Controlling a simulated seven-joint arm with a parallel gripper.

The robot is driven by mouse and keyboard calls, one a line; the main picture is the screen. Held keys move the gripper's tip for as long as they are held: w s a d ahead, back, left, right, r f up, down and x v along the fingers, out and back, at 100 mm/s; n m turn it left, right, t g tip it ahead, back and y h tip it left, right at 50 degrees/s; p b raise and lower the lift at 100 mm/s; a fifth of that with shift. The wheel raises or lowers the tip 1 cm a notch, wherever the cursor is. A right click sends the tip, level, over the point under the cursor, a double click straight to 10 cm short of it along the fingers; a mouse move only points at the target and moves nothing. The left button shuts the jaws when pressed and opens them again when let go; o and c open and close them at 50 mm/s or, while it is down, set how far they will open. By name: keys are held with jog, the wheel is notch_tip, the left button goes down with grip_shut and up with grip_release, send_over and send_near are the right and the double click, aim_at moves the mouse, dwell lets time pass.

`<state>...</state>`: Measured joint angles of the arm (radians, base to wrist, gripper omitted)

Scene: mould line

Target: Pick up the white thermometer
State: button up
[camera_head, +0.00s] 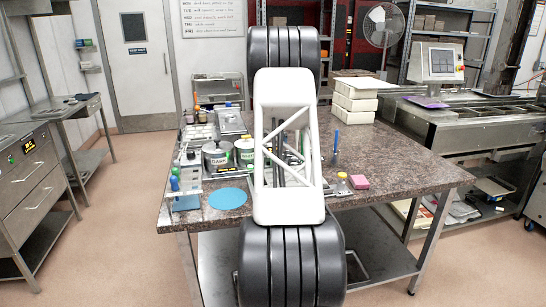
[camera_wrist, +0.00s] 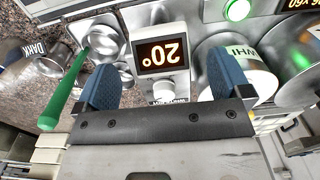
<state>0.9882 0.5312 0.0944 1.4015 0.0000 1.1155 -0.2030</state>
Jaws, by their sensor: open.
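In the wrist view, a white boxy device (camera_wrist: 186,34) with a lit amber display reading about 20 degrees looks like the white thermometer. It has a white round knob at its lower end. My gripper (camera_wrist: 163,72) is open, its two blue-padded fingers to the left and right of the thermometer's lower part. The jaws hold nothing, and I cannot tell how deep the fingers reach around it. In the head view my arm covers the gripper, and I cannot make out the thermometer.
A green-handled tool (camera_wrist: 65,90) leans over metal pots left of the fingers. A pot labelled WHI (camera_wrist: 255,82) is close to the right finger.

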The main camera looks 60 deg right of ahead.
jog(key=shift+f, duration=2.1)
jog(key=shift+c, duration=0.2)
jog(key=c, duration=1)
jog(key=shift+r, duration=0.15)
jog(key=shift+r, duration=4.9)
jog(key=shift+w, duration=0.1)
jog(key=w+a+r, duration=0.2)
jog(key=w+a, duration=0.2)
jog(key=w, duration=0.2)
jog(key=w+a+r+n, duration=0.1)
jog(key=w+a+r, duration=0.1)
jog(key=w+a, duration=0.3)
jog(key=w+a+r+n, duration=0.1)
jog(key=w+a, duration=0.3)
jog(key=w, duration=0.5)
jog(key=shift+w+a+r, duration=0.1)
jog(key=shift+a+r, duration=0.3)
